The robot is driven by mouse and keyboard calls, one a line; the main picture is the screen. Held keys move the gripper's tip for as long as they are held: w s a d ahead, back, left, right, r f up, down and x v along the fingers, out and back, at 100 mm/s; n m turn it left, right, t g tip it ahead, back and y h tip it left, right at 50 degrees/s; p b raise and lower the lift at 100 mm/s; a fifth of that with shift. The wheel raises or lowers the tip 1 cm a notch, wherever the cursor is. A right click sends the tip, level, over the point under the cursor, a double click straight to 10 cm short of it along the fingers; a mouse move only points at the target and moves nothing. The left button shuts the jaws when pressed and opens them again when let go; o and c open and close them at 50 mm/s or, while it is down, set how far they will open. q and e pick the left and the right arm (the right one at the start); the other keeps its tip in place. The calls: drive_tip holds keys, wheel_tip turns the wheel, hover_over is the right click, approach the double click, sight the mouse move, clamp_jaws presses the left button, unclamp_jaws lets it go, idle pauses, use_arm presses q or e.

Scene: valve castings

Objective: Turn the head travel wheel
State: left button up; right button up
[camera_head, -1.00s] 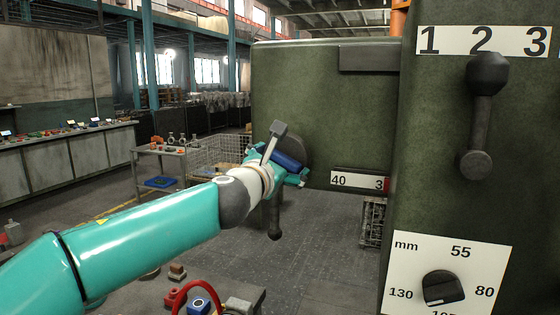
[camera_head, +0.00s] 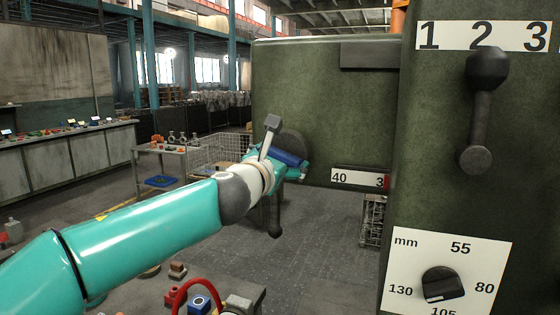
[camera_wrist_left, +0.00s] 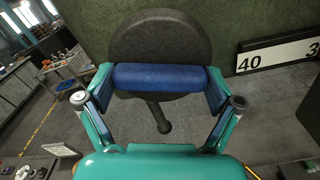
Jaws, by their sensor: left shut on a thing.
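The travel wheel (camera_head: 294,142) is a dark grey disc on the near side of the green machine head. It also shows large in the left wrist view (camera_wrist_left: 160,40). A blue bar (camera_wrist_left: 160,77) lies across its front. A dark rod with a knobbed end (camera_wrist_left: 160,118) hangs below it. My left gripper (camera_head: 287,158) is at the wheel, shut on the blue bar, with one finger at each end in the left wrist view (camera_wrist_left: 160,88). The arm hides part of the wheel in the head view.
A scale plate (camera_head: 357,179) with 40 sits right of the wheel. A green column (camera_head: 420,130) at right carries a lever (camera_head: 481,115) under 1 2 3 and a dial (camera_head: 443,286). A trolley (camera_head: 160,152) and wire basket stand behind the arm. Grey floor is open below the wheel.

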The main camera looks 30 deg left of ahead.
use_arm(q)
drive_tip(key=n+b, duration=0.2)
drive_tip(key=n, duration=0.3)
drive_tip(key=shift+d+f+n, duration=0.1)
drive_tip(key=shift+f+n, duration=0.05)
drive_tip(key=shift+n, duration=0.25)
drive_tip(key=n+b, duration=0.2)
drive_tip(key=n, duration=0.4)
drive_tip(key=n+b, duration=0.2)
drive_tip(key=n, duration=0.3)
drive_tip(key=shift+n, duration=0.4)
drive_tip(key=n+b, duration=0.3)
drive_tip(key=n, duration=0.3)
drive_tip(key=shift+w+f+n, duration=0.1)
drive_tip(key=shift+n, duration=0.2)
drive_tip(key=n+b, duration=0.2)
drive_tip(key=n, duration=0.3)
drive_tip(key=shift+d, duration=0.1)
drive_tip(key=n+b, duration=0.2)
drive_tip(key=n, duration=0.3)
drive_tip(key=shift+n, duration=0.4)
drive_tip(key=n+b, duration=0.1)
drive_tip(key=n, duration=0.5)
drive_tip(key=n+b, duration=0.1)
drive_tip(key=n, duration=0.4)
drive_tip(key=shift+n, duration=0.3)
